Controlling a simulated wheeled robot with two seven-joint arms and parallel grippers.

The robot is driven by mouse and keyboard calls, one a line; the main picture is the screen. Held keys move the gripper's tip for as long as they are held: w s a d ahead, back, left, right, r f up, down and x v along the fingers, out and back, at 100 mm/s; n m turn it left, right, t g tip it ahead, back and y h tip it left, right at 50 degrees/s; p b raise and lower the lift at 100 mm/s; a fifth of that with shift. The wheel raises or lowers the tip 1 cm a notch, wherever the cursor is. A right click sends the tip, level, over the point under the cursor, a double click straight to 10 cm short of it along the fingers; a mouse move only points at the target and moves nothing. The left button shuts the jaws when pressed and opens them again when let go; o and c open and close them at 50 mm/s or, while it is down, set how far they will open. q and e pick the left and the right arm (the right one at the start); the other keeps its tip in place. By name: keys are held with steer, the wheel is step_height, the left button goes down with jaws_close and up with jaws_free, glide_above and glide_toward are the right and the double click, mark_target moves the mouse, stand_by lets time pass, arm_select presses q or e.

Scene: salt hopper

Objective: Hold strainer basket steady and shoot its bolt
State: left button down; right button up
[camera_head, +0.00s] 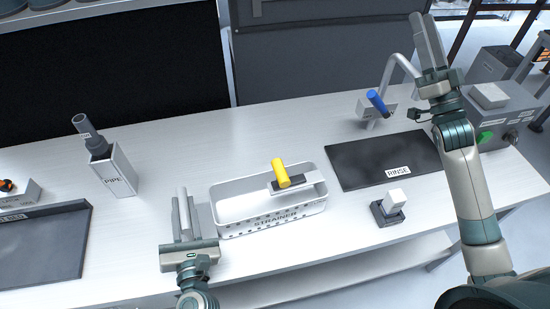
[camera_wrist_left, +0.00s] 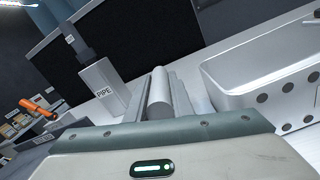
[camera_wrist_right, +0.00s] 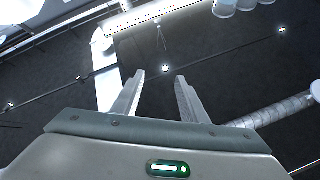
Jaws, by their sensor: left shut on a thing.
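The white strainer basket (camera_head: 270,222), labelled STRAINER, stands on the white table and also shows at the right of the left wrist view (camera_wrist_left: 245,80). A yellow bolt knob (camera_head: 281,172) sits on a dark plate with a light bar (camera_head: 312,178) near the basket's right end. My left gripper (camera_head: 182,196) is at the basket's left end, shut on a grey rounded bar (camera_wrist_left: 159,95). Whether the bar joins the basket is hidden. My right gripper (camera_head: 430,40) is raised high at the right, away from the basket; its fingers stand apart and empty in the right wrist view (camera_wrist_right: 160,75).
A PIPE holder (camera_head: 112,172) stands left of the basket. A dark RINSE mat (camera_head: 375,160), a blue-handled tap (camera_head: 377,102) and a small block with a white top (camera_head: 388,208) are to the right. A grey control box (camera_head: 495,115) stands at far right.

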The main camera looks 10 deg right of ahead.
steer(key=a+r+n+g+y, duration=0.1)
steer(key=a+n+g+y, duration=0.3)
steer(key=a, duration=0.6)
steer(key=s+a+f+n+h, duration=0.1)
steer(key=s+a+f, duration=0.3)
steer(key=a+f, duration=0.3)
steer(key=s+a+f+n+g+h, duration=0.1)
steer(key=s+a+f, duration=0.3)
steer(key=a+f, duration=0.4)
steer(key=s+a+f+n+g+h, duration=0.1)
steer(key=s+a+f, duration=0.3)
steer(key=a+f, duration=0.4)
steer(key=shift+s+f+n+h, duration=0.2)
steer(key=shift+f+n, duration=0.15)
steer(key=shift+f, duration=0.35)
steer(key=shift+s+f+n+h, duration=0.1)
steer(key=shift+f+n+h, duration=0.2)
steer(key=shift+f, duration=0.4)
steer(key=m+g+h, duration=0.2)
steer(key=h, duration=0.1)
glide_toward(275, 161)
steer(key=shift+s+d+f, duration=0.1)
steer(key=shift+s+f, duration=0.35)
steer(key=shift+f, duration=0.05)
steer(key=shift+n, duration=0.25)
